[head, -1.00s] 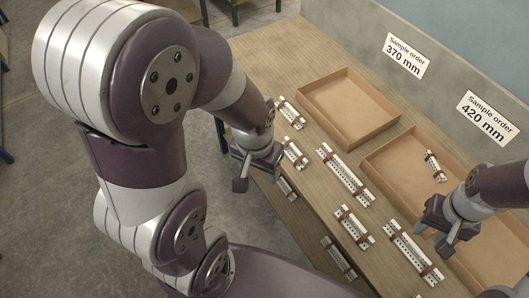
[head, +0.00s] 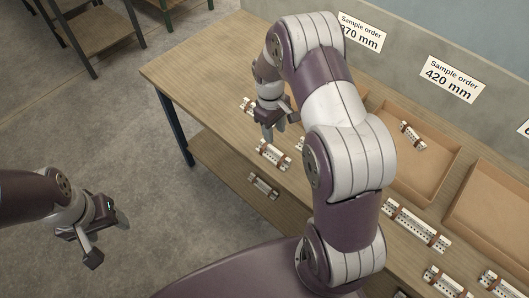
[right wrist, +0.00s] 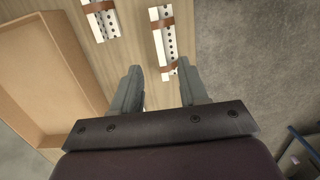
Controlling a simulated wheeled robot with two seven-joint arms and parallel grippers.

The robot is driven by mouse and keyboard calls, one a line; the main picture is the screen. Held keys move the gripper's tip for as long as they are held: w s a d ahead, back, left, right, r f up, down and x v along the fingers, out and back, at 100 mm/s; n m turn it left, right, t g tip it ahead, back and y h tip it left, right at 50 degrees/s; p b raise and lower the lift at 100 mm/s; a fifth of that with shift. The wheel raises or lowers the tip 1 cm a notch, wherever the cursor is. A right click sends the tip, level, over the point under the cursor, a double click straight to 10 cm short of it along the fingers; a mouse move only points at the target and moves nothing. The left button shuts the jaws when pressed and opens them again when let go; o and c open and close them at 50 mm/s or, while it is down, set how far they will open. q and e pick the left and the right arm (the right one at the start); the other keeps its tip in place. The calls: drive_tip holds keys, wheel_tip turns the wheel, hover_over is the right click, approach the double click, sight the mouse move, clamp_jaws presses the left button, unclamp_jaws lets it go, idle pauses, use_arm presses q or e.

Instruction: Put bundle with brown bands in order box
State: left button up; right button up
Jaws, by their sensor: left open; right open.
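White bundles with brown bands lie along the table. One bundle (head: 273,154) lies just below my right gripper (head: 278,126) in the head view; another (head: 249,105) lies to its left. In the right wrist view my right gripper (right wrist: 159,72) is open and empty. The near end of a brown-banded bundle (right wrist: 164,42) shows between its fingertips, and a second bundle (right wrist: 99,18) lies to the left. The box under the 420 mm sign (head: 405,181) holds one banded bundle (head: 412,135). The 370 mm box is mostly hidden by my right arm. My left gripper (head: 108,240) is open over the floor.
Another box (head: 498,215) stands at the right. More bundles (head: 415,223) lie along the table's front, and one (head: 263,185) lies on the lower shelf. The table's left end (head: 190,75) is clear. A box wall (right wrist: 62,60) is close left of my right gripper.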

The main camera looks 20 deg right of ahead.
sight(275, 149)
drive_tip(key=f, duration=0.4)
drive_tip(key=f+p, duration=0.1)
drive_tip(key=f, duration=0.3)
drive_tip(key=shift+s+d+f, duration=0.15)
drive_tip(key=shift+s+f, duration=0.05)
drive_tip(key=shift+f, duration=0.1)
clamp_jaws()
